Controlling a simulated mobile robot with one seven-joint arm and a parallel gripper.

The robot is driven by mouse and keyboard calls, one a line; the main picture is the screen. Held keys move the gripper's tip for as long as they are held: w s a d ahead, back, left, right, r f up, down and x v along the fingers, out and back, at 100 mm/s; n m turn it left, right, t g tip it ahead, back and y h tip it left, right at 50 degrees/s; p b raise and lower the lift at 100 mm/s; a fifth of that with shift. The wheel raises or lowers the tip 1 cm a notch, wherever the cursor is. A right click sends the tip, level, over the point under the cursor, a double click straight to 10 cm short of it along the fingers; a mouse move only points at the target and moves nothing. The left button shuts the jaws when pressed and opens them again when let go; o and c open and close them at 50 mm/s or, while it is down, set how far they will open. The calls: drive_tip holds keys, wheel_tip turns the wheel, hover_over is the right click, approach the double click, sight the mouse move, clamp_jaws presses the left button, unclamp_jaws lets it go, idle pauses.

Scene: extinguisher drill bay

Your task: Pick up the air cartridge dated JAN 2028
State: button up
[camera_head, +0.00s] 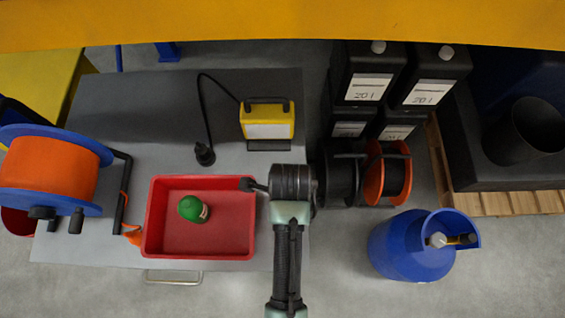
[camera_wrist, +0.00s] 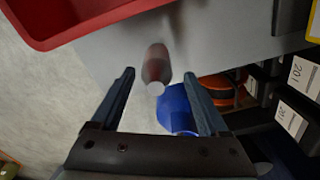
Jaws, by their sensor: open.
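In the wrist view, a dark red cylinder (camera_wrist: 157,63) with a pale grey end shows on or above the grey worktop, beyond and between the fingers of my gripper (camera_wrist: 159,76). The fingers are open and apart from it. I see no date on it. In the head view my arm seems to hide this cylinder; my gripper (camera_head: 250,184) is at the right rim of the red tray (camera_head: 155,215). A green rounded object (camera_head: 193,209) with a pale label lies in that tray; its writing is too small to read.
The grey worktop (camera_head: 110,235) also carries an orange cable reel (camera_head: 50,167) at the left and a yellow lamp (camera_head: 267,119) with a black cable. Right of it are black canisters (camera_head: 368,72), smaller reels (camera_head: 388,175) and a blue gas bottle (camera_head: 405,250) on the floor.

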drive_tip(key=f, duration=0.2)
drive_tip(key=a+f, duration=0.1)
drive_tip(key=f, duration=0.2)
drive_tip(key=shift+r, duration=0.1)
clamp_jaws()
